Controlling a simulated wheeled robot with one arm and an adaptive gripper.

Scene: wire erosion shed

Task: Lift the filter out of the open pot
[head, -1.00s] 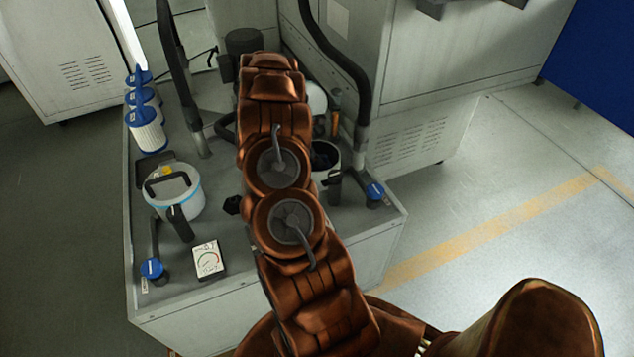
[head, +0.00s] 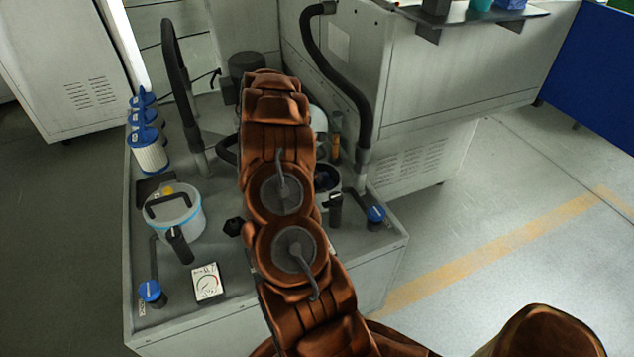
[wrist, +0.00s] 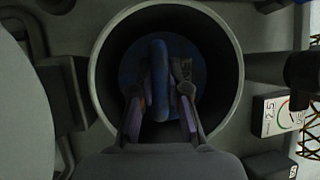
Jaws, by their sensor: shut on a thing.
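The open pot (wrist: 101,62) fills the middle of the wrist view as a round grey rim with a dark inside. In the head view the open pot (head: 334,187) shows only in part, to the right of my arm, which hides the rest. The filter (wrist: 198,66) sits down inside the pot, with a blue round top and a raised blue handle bar. My gripper (wrist: 160,85) reaches into the pot and is shut on the filter's handle. The filter's lower body is hidden. My arm covers the gripper in the head view.
A closed white pot (head: 187,221) with a black handle stands on the left of the grey cabinet top. White filters with blue tops (head: 149,152) stand behind it. A gauge (head: 207,284) and a blue-knobbed valve (head: 151,291) are in front. A black hose (head: 343,65) arches behind the open pot.

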